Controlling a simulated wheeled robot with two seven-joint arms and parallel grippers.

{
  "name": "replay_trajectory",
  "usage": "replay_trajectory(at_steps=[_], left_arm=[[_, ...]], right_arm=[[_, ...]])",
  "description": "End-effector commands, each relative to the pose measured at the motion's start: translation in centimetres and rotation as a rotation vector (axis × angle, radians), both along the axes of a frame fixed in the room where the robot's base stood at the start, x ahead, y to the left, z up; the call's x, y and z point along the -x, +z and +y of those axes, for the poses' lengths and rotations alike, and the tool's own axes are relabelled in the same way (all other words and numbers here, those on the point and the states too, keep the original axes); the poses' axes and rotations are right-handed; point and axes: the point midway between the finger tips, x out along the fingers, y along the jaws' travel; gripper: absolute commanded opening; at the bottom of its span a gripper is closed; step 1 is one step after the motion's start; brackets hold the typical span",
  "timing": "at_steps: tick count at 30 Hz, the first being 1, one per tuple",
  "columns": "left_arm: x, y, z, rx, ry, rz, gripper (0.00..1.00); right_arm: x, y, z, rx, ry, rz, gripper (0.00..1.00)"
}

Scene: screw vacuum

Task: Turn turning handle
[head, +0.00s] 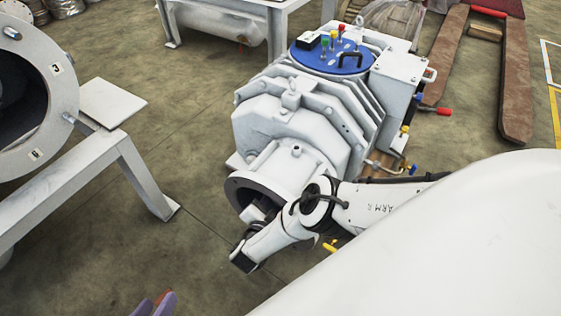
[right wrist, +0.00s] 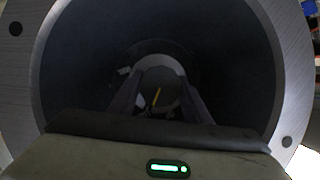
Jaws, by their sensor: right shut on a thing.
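The white screw vacuum machine (head: 290,130) stands in the middle of the head view. My right arm reaches into its round flanged port (head: 240,192), which hides the gripper there. In the right wrist view, my right gripper (right wrist: 158,88) is inside the dark bore of the port (right wrist: 80,60). Its two fingers are shut on a part deep in the bore, taken as the turning handle (right wrist: 158,64), a pale curved piece. Its shape is dim and partly hidden. My left gripper (head: 155,303) shows only as purple-grey and red tips at the bottom edge, apart from the machine.
A blue round cover (head: 330,58) with coloured knobs and a black grip tops the machine. A large flanged cylinder (head: 62,85) on a white frame (head: 90,170) stands at the left. Brown beams (head: 520,70) lie at the back right. Floor between frame and machine is clear.

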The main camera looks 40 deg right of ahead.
Motion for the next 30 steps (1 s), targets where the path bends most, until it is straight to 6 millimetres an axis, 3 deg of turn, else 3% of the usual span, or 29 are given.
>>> replay_trajectory(at_steps=[10,11,14,24,30], left_arm=[[0.0,0.0,0.0,0.000,0.000,-0.001,0.31],[0.0,0.0,0.0,0.000,0.000,-0.001,0.31],[0.0,0.0,0.0,0.000,0.000,-0.001,0.31],[0.0,0.2,0.0,0.001,0.001,-0.002,0.31],[0.0,0.5,0.4,-0.030,0.001,0.009,0.31]], right_arm=[[0.1,-0.1,0.2,-0.003,0.001,0.000,0.21],[0.1,-0.1,0.2,-0.003,0.001,0.000,0.45],[0.1,-0.1,0.2,-0.003,0.001,0.000,0.62],[0.2,0.1,0.3,-0.002,0.001,0.000,0.62],[1.6,1.3,2.5,-0.003,0.004,0.002,0.62]])
